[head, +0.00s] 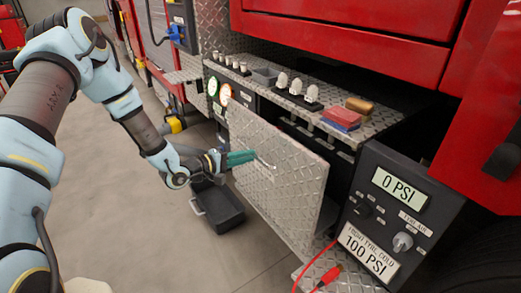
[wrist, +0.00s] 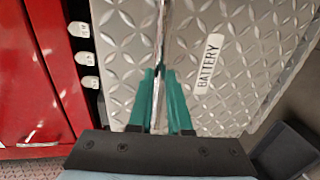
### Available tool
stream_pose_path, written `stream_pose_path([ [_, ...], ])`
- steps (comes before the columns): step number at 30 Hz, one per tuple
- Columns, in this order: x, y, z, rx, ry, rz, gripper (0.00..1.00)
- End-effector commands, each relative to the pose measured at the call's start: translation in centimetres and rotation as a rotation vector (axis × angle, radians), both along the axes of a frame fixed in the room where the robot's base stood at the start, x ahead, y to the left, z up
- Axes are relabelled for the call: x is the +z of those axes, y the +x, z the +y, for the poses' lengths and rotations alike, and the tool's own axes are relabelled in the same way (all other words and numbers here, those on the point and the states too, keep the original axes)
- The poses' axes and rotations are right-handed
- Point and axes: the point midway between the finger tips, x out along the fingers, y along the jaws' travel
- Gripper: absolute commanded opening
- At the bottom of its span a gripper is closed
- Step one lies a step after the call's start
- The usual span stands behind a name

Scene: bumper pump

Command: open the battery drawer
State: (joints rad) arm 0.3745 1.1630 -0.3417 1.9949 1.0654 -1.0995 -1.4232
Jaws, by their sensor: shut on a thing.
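The battery drawer (head: 278,190) has a silver diamond-plate front under the bumper ledge. Its front stands out from the bumper body, with a dark gap behind its top and right side. In the wrist view the same front (wrist: 240,90) bears a white BATTERY label (wrist: 210,60). A thin metal handle bar (wrist: 162,35) crosses the front. My gripper (head: 243,158) has teal fingers at this handle, left of the panel's middle. In the wrist view my gripper (wrist: 162,75) is shut on the bar, which runs between the fingertips. The drawer's inside is hidden.
A pump panel (head: 400,210) reading 0 PSI stands right of the drawer, with a red cable (head: 318,265) in front. Knobs and small blocks sit on the ledge (head: 345,138). Floor at front left is clear.

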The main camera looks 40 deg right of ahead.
Motion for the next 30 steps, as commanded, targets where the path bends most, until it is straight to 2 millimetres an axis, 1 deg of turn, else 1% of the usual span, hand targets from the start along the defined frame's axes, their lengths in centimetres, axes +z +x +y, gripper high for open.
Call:
stream_pose_path([
  [1, -1.1, 0.2, 1.4, 0.009, 0.028, 0.009, 0.0],
  [3, -1.2, 0.1, 1.8, 0.007, 0.028, 0.008, 0.0],
  [5, -1.2, 0.0, 1.4, 0.004, 0.026, 0.006, 0.01],
  [18, -0.6, 0.0, 1.0, -0.001, 0.013, 0.001, 0.51],
  [19, -0.6, 0.0, 1.0, -0.001, 0.013, 0.001, 0.52],
  [26, -0.5, 0.0, 1.1, -0.001, 0.012, 0.001, 0.52],
  [30, -0.4, 0.2, 2.1, 0.001, 0.012, 0.001, 0.52],
])
